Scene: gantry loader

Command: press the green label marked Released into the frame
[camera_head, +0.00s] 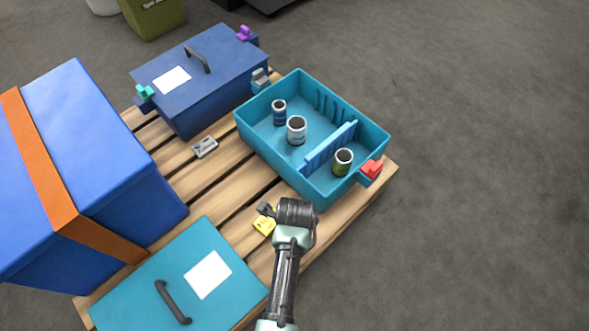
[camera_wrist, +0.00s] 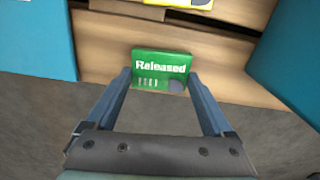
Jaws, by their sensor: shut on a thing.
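The green label (camera_wrist: 161,65) carries the white word "Released" and smaller white marks, with a dark round spot at its lower right. It sits upright between the fingertips of my gripper (camera_wrist: 160,78), which is shut on it, in front of the pallet's wooden side. In the head view my wrist (camera_head: 295,212) is over the pallet's front edge, by the near corner of the open teal crate (camera_head: 262,149). My fingers and the green label are hidden there. I cannot make out the frame for the label in either view.
A yellow card (camera_head: 264,224) lies on the pallet (camera_head: 235,202) beside my wrist, and a grey plate (camera_head: 204,147) lies farther back. The crate holds three cans and has a red latch (camera_head: 371,169). Closed boxes stand left and behind. Floor at right is clear.

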